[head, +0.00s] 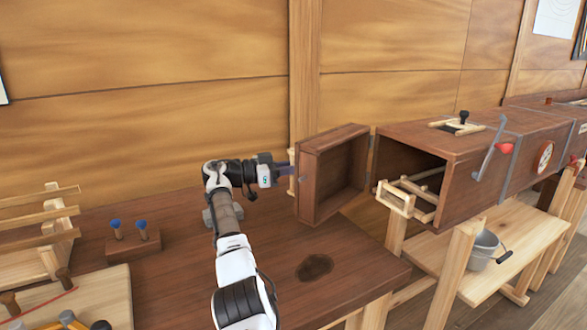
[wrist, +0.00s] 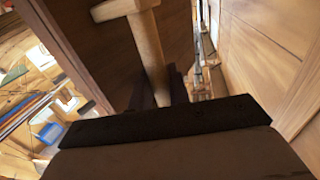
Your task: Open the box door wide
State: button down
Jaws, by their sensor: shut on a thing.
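The brown wooden box (head: 475,160) lies on its side on a trestle at the right, with its dark open end facing left. Its door (head: 333,172), a shallow hollow lid, stands swung away from the opening at a large angle, hinged at the opening's far edge. A pale wooden handle (head: 291,156) shows at the door's left, outer side. My gripper (head: 290,172) reaches it from the left and is shut on it. In the wrist view the pale handle (wrist: 147,45) runs down between the dark fingers, against the brown door panel (wrist: 95,40).
A pale wooden rack (head: 398,198) sticks out of the box opening. A workbench (head: 310,235) lies below my arm, with a peg block (head: 133,242) at left. The plank wall (head: 150,110) stands close behind. A grey bucket (head: 484,250) sits under the box.

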jog(key=shift+w+a, duration=0.15)
jog(key=shift+w, duration=0.2)
jog(key=c, duration=1.4)
grip_release()
jog(key=shift+o, duration=0.2)
jog(key=shift+a, duration=0.1)
jog(key=p+v, duration=0.2)
jog(key=v, duration=1.1)
jog(key=shift+s+a+p, duration=0.25)
jog(key=shift+p, duration=0.1)
